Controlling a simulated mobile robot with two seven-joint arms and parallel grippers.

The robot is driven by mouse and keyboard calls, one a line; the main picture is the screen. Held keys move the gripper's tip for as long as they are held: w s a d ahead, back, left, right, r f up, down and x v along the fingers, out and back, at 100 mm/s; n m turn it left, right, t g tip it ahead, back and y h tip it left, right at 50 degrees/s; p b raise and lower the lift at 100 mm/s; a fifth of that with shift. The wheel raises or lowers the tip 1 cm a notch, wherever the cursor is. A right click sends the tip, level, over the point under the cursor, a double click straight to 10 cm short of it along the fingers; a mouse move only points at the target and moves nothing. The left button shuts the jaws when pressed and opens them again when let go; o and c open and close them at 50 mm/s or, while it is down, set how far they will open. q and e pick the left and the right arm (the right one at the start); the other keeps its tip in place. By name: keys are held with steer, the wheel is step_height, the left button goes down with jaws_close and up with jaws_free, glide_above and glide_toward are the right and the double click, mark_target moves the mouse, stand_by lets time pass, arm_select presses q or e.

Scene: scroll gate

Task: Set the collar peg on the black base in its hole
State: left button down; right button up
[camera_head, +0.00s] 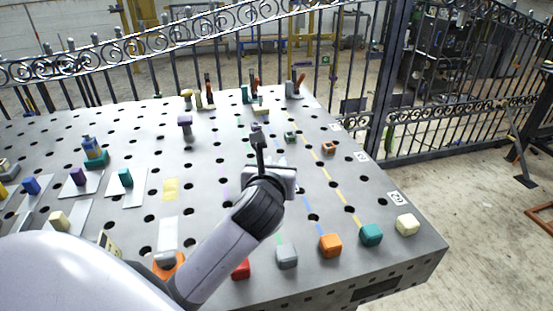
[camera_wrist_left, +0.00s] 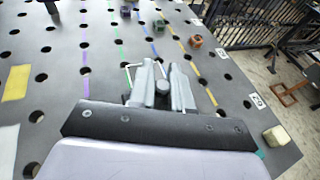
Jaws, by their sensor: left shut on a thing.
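My left gripper (camera_head: 259,150) reaches over the middle of the perforated grey table. In the left wrist view its fingers (camera_wrist_left: 161,88) are closed around a dark grey, round-topped piece (camera_wrist_left: 162,87), which looks like the collar peg. The fingers and palm hide its lower part, so I cannot tell whether it is above a hole or in one. I cannot pick out a black base for certain. My right gripper is not in view.
A purple peg (camera_head: 185,124) stands behind and left of the gripper. A small green block (camera_head: 290,137) and an orange ring (camera_head: 329,147) lie to its right. Cubes, including an orange one (camera_head: 330,245), line the front edge. A metal fence stands behind the table.

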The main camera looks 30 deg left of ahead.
arm_select(q)
steer(key=shift+s+f, duration=0.1)
steer(key=shift+f, duration=1.5)
steer(key=shift+f+b, duration=0.4)
steer(key=shift+f, duration=0.5)
steer(key=shift+f+b, duration=0.4)
steer(key=shift+f, duration=0.15)
steer(key=shift+d+p, duration=0.1)
steer(key=shift+p, duration=0.5)
steer(key=shift+f, duration=0.1)
steer(key=shift+f, duration=0.25)
steer(key=shift+f, duration=0.35)
